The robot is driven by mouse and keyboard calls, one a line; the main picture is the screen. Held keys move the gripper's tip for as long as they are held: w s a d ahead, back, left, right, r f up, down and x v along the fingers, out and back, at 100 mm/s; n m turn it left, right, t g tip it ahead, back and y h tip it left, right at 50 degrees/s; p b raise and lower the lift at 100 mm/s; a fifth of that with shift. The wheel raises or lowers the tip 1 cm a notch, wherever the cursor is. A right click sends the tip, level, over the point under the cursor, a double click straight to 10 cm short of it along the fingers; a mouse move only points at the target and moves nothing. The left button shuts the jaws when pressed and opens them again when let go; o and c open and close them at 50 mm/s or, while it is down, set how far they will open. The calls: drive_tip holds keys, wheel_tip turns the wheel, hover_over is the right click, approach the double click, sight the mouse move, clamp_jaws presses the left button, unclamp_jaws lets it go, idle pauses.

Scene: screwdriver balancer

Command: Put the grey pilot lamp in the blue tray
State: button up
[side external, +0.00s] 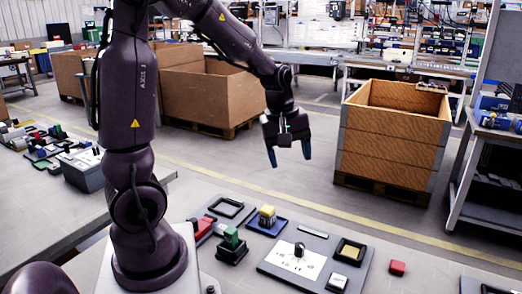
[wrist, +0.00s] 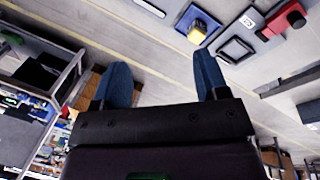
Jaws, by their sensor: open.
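The blue tray (side external: 281,229) lies on the work table in the side view, with a yellow block (side external: 267,212) standing in or on it. The tray also shows at the top of the wrist view (wrist: 184,23). A small pale grey piece (side external: 338,281) sits at the front corner of the dial panel; it may be the grey pilot lamp, but I cannot tell for sure. My gripper (side external: 289,163) is open and empty, fingers pointing down, high above and behind the table items. Its blue fingers also show in the wrist view (wrist: 163,90).
A panel with a white dial and dark knob (side external: 299,250) lies right of the tray. A green block (side external: 231,237), red block (side external: 203,226) and black frame (side external: 226,207) lie left.

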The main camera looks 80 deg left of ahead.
drive_tip(key=s+d+r+m+t, duration=0.1)
drive_tip(key=s+d+r+m, duration=0.3)
drive_tip(key=d+m, duration=0.3)
drive_tip(key=s+d+r+m+t, duration=0.2)
drive_tip(key=s+d+r+m, duration=0.3)
drive_tip(key=m, duration=0.4)
drive_tip(key=shift+s+d+m, duration=0.3)
drive_tip(key=shift+s+d, duration=0.3)
drive_tip(key=shift+d, duration=0.4)
